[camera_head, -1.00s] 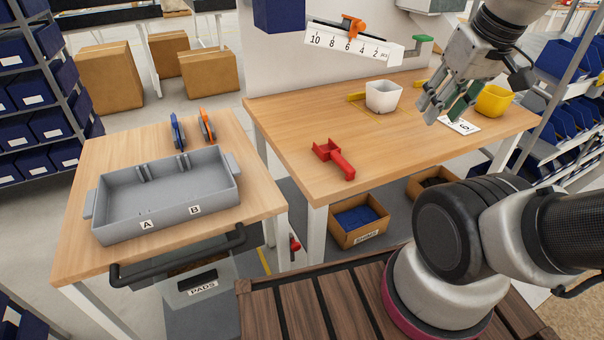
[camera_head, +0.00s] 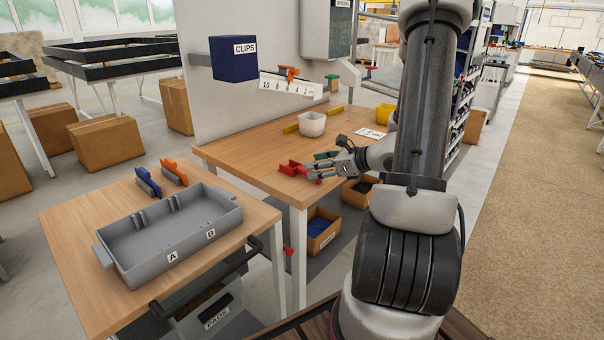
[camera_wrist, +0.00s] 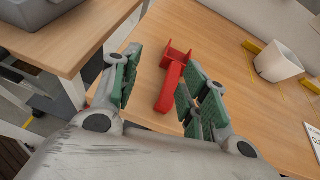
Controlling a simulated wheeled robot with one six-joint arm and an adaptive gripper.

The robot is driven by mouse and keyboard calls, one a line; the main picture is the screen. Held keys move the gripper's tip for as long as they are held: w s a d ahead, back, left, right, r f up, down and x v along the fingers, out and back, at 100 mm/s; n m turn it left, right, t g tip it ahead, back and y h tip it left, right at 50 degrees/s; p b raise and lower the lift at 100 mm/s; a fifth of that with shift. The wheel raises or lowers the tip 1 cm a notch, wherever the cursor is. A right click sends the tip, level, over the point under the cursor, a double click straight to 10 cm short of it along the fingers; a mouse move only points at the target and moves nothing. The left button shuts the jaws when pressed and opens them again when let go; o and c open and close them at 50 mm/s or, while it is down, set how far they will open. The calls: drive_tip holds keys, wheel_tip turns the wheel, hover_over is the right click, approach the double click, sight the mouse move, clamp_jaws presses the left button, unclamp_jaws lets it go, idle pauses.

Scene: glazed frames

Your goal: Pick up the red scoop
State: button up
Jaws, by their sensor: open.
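The red scoop (camera_head: 291,168) lies on the wooden workbench (camera_head: 240,151), near its front edge. My gripper (camera_head: 312,169) is just to the right of the scoop in the head view and partly hides its handle. In the wrist view the scoop (camera_wrist: 173,78) lies ahead, with its square head away from me and its handle toward me. My gripper (camera_wrist: 156,88) is open there, its green-padded fingers spread apart. The handle appears between the fingers, nearer the right one. Nothing is held. I cannot tell how high the fingers are above the bench.
A white cup (camera_head: 312,125) and a yellow cup (camera_head: 385,114) stand farther back on the bench. A grey tray (camera_head: 118,248) marked A and B sits on the left table, with blue and orange clamps (camera_head: 174,172) behind it. An upright panel (camera_head: 212,110) backs the bench.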

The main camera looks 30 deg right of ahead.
sight(301, 171)
drive_tip(key=d+f+m, duration=0.1)
drive_tip(key=w+d+m+h, duration=0.1)
drive_tip(key=shift+d+f+t, duration=0.35)
drive_tip(key=shift+d+t, duration=0.05)
drive_tip(key=x, duration=0.7)
drive_tip(key=shift+w+a, duration=0.25)
drive_tip(key=shift+w, duration=0.05)
drive_tip(key=shift+c, duration=0.2)
clamp_jaws()
